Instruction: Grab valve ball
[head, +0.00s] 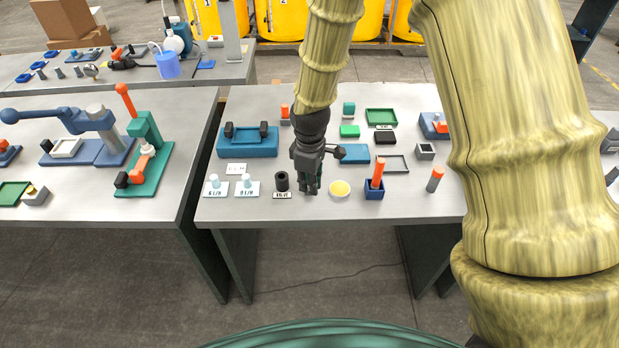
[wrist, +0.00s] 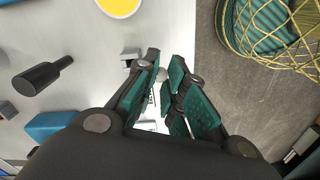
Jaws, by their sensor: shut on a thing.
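My gripper (head: 311,188) is low over the front part of the middle table, between a black cylinder and a round yellow dish (head: 340,189). In the wrist view its two green-padded fingers (wrist: 162,80) are closed in on a small pale rounded thing (wrist: 161,74), which looks like the valve ball. Only a little of the ball shows between the fingertips. The fingers hide it in the head view. I cannot tell whether it is clear of the table top.
The black cylinder (head: 282,181) stands just left of my gripper. Two labelled plates (head: 246,189) with white pieces are farther left. A blue holder (head: 374,189) with an orange-topped rod is to the right. The table's front edge is close.

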